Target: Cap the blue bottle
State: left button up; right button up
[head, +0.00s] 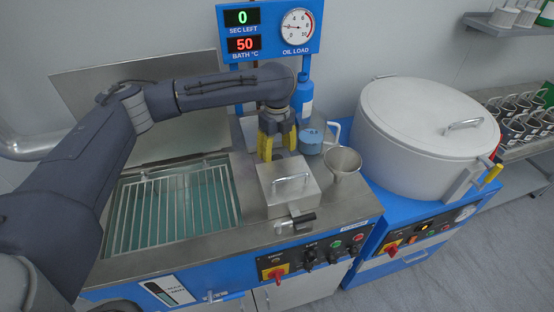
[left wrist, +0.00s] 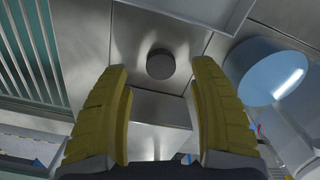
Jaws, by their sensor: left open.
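The blue bottle (head: 306,97) stands upright behind my left gripper in the head view, under the display panel. A small dark grey round disc (left wrist: 160,64), which looks like a cap, lies on the steel just beyond the fingertips. The disc is hidden in the head view. My right gripper is not in view.
A clear jug with blue liquid (head: 311,139) and a steel funnel (head: 342,163) stand right of my left gripper. The lidded steel box (head: 287,184) is in front. A wire rack (head: 170,208) sits in the bath at left. A large lidded pot (head: 428,130) stands at right.

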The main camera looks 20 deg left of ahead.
aim_at(277, 158)
pick_arm(q)
jog(key=shift+f, duration=1.65)
jog(key=c, duration=1.1)
jog(key=shift+r, duration=0.1)
notch_tip(277, 158, up, 20)
